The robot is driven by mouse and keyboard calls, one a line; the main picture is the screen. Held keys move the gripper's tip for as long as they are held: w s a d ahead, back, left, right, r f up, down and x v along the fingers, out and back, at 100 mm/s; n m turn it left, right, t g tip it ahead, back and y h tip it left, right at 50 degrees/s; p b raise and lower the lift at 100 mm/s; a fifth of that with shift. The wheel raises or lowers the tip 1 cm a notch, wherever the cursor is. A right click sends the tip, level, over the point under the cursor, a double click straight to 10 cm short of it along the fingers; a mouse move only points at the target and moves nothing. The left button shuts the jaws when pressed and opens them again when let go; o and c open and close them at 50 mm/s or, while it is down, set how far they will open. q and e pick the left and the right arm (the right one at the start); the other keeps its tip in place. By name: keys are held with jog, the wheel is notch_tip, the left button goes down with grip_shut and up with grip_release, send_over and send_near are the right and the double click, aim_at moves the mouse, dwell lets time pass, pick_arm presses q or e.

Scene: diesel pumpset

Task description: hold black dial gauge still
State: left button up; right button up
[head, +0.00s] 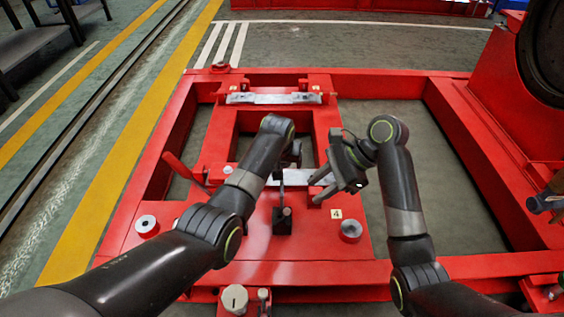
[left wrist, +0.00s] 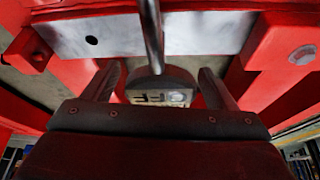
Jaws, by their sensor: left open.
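In the left wrist view, the black dial gauge (left wrist: 162,82) appears as a dark rounded body with a pale marked face, on a metal rod. It sits between the two spread fingers of my left gripper (left wrist: 158,86), with a visible gap on each side. In the head view, a dark stand (head: 283,220) with a thin post rises from the red frame, and my left forearm and wrist largely hide the gauge and left gripper. My right gripper (head: 320,184) is open and empty, its fingers pointing left, to the right of the stand.
The red frame (head: 420,268) spreads around the stand. A bright metal plate (head: 295,177) crosses it just beyond, and another metal strip (head: 275,98) lies farther back. Round metal pads (head: 351,229) stand on the frame. A red lever (head: 183,168) rises at the left.

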pick_arm(q)
jog(key=shift+w+f, duration=0.1)
jog(key=shift+f, duration=0.2)
jog(key=shift+c, duration=1.2)
grip_shut()
dwell(0.4)
dwell(0.5)
